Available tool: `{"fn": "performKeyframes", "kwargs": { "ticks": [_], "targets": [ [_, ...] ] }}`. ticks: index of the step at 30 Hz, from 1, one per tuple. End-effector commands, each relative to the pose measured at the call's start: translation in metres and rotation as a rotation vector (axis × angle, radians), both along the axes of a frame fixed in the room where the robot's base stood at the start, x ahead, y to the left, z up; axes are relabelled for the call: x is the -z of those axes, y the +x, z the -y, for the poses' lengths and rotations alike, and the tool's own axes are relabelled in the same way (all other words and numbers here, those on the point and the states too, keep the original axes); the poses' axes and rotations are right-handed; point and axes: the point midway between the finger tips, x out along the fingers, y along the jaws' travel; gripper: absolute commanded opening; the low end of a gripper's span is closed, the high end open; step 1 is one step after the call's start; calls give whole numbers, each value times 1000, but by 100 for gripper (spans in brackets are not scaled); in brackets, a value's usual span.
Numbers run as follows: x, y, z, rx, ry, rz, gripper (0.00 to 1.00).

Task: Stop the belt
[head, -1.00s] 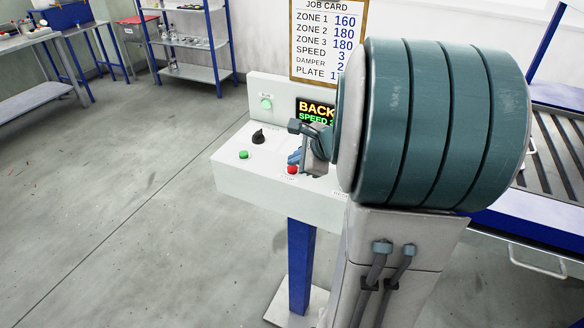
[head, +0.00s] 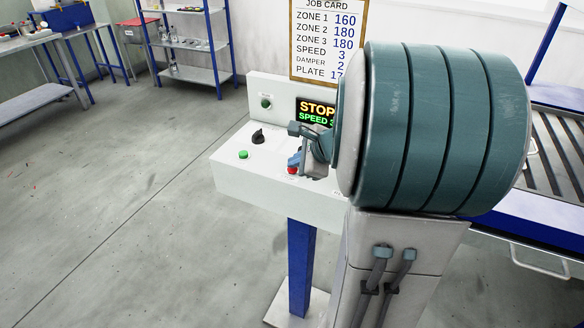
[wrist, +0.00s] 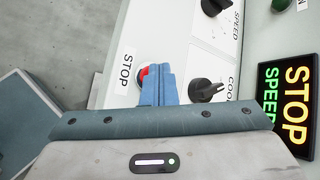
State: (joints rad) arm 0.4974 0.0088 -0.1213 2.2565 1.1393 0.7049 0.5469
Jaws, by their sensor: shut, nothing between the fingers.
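The red stop button (head: 292,170) sits on the front of the white control panel (head: 240,178); in the wrist view the red button (wrist: 143,73) shows beside the STOP label (wrist: 126,72). My gripper (wrist: 158,72) has its blue fingers shut and empty, with the tips at the button and covering part of it. Whether they touch it I cannot tell for sure. The display (head: 316,112) reads STOP in yellow over a green SPEED line; the wrist view shows the same display (wrist: 287,100). The round green lamp (head: 266,102) on the panel's upright back is dark.
A green button (head: 243,155) and a black speed knob (head: 258,136) sit left of my gripper. Another black knob (wrist: 206,90) is close beside the fingers. The roller conveyor (head: 560,150) stands at right, partly behind my arm. The floor at left is clear.

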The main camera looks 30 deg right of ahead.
Motion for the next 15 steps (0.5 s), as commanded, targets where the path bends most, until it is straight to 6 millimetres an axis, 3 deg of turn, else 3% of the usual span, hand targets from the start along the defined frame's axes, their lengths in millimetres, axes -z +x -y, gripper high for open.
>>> {"fn": "performKeyframes", "kwargs": {
  "ticks": [15],
  "targets": [
    [-16,0,0,-1,0,-1,0]
  ]
}}
